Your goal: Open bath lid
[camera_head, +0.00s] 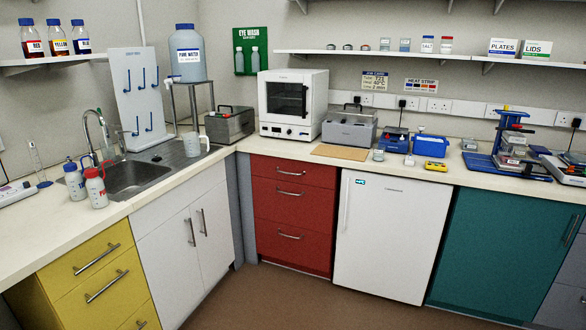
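A grey metal box (350,128) that looks like the bath stands on the counter right of the white oven. Its flat top looks closed, and a dark handle with a small reddish part shows above it. A second, darker grey box (229,125) with a handle on top stands on the left counter near the corner; its top also looks closed. The picture alone does not label either as the bath. Neither of my grippers is in view.
A white oven (292,103) stands between the two boxes. A brown board (340,152) lies before the lighter box, with a small jar (378,155) and blue racks (430,146) to its right. A shelf (420,56) runs above. The floor (270,298) is clear.

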